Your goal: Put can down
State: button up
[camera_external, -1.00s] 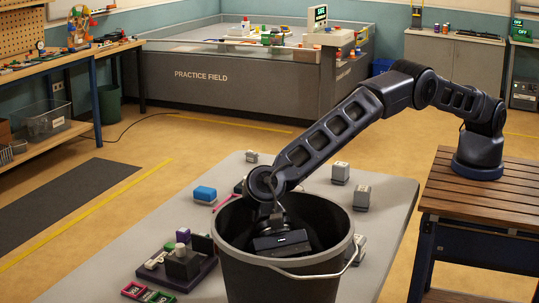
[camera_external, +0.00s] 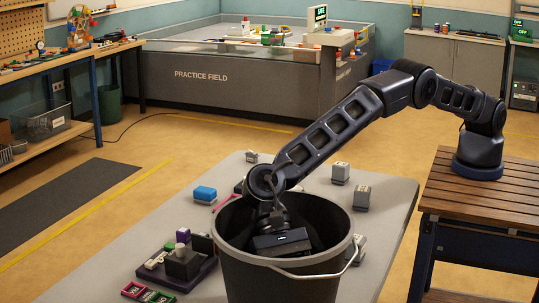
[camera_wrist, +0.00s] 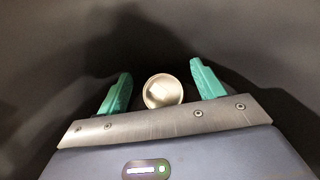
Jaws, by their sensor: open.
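My gripper (camera_wrist: 160,92) is open, with its two green fingers spread apart in the wrist view. A small round, pale can (camera_wrist: 163,91) shows end-on between and beyond the fingertips, with a gap on each side. It appears to rest inside the dark bucket, though its exact depth is hard to tell. In the external view my wrist reaches down into the black bucket (camera_external: 285,274). The bucket's front wall hides my fingers and the can there.
The bucket stands at the front of the grey table (camera_external: 110,262). Grey blocks (camera_external: 361,197) stand to the right. The bucket walls closely surround my gripper.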

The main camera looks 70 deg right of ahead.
jog(key=v, duration=1.2)
